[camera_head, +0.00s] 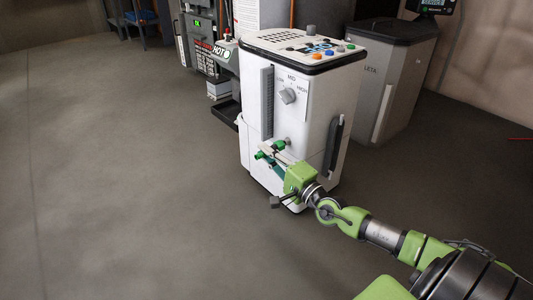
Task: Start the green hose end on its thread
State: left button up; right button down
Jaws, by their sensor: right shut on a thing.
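The white heater cabinet (312,130) stands upright on the floor, with a dial marked MID and HIGH on its front. A small grey fitting (288,141) shows low on that front; I cannot make out a thread on it. My right gripper (271,152) is at the lower front of the cabinet, shut on a small green piece (278,145) that appears to be the green hose end. The fingers partly hide it. I cannot tell whether it touches the fitting. My left gripper is not in view.
A grey bin-like cabinet (398,75) stands behind the heater at the right. A panel marked HOT (222,52) and other equipment stand behind at the left. A black handle (333,145) is on the heater's side. The floor (130,180) at the left is clear.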

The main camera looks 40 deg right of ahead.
jog(key=shift+d+b, duration=0.95)
jog(key=shift+d, duration=0.2)
dwell(0.4)
jog(key=c, duration=2)
grip_release()
jog(key=s, duration=0.4)
jog(key=s+f, duration=0.1)
jog(key=s, duration=0.3)
jog(key=s+d, duration=0.1)
jog(key=s, duration=0.2)
jog(key=shift+s+f, duration=0.15)
jog(key=shift+s, duration=0.25)
